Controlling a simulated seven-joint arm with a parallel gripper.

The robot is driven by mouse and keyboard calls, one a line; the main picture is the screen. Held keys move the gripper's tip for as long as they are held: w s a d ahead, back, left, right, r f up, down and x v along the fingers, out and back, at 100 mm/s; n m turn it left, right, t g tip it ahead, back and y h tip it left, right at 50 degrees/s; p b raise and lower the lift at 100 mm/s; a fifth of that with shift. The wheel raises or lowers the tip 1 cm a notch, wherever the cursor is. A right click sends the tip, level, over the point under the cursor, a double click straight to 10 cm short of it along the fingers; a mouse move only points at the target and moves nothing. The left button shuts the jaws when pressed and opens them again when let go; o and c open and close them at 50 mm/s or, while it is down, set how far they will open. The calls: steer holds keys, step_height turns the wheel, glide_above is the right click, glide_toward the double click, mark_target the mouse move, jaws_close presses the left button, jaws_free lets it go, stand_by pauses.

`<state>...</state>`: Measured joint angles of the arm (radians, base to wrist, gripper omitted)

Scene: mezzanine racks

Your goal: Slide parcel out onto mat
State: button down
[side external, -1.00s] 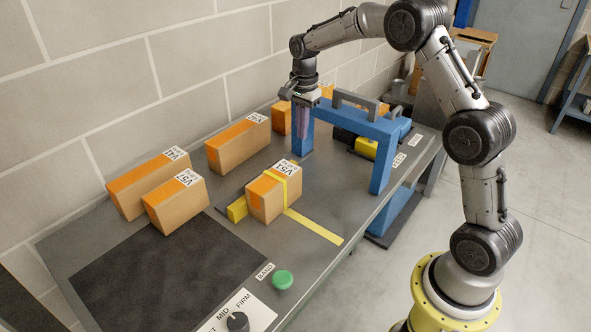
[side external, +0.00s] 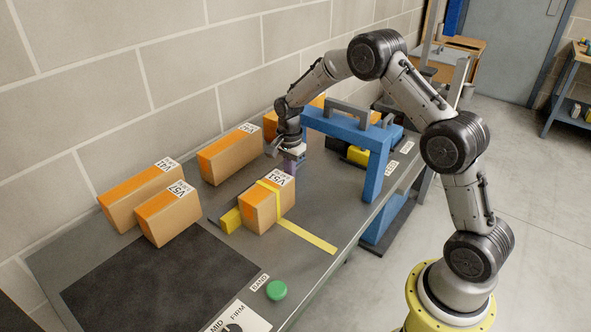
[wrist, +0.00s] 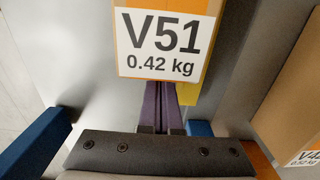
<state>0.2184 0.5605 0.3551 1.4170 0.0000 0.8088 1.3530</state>
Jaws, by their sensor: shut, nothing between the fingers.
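The parcel (side external: 266,206), a cardboard box labelled V51 with an orange stripe and a yellow band around it, sits on the grey bench in front of the blue arch. Its V51, 0.42 kg label (wrist: 160,42) fills the upper middle of the wrist view. My gripper (side external: 290,168), with purple fingers, is shut and empty, low behind the parcel on the arch side. Its fingers (wrist: 170,108) show just below the label; whether they touch the parcel I cannot tell. The dark mat (side external: 160,275) lies bare on the bench at the front left.
The blue arch (side external: 376,165) stands close behind my gripper. A yellow block (side external: 230,220) is beside the parcel and a yellow strip (side external: 308,237) runs right from it. Other boxes (side external: 168,212) stand along the wall side. A green button (side external: 277,290) is at the front edge.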

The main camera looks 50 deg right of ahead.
steer(key=shift+a, duration=0.4)
steer(key=shift+a, duration=0.1)
steer(key=a, duration=2.5)
steer(key=shift+a, duration=0.15)
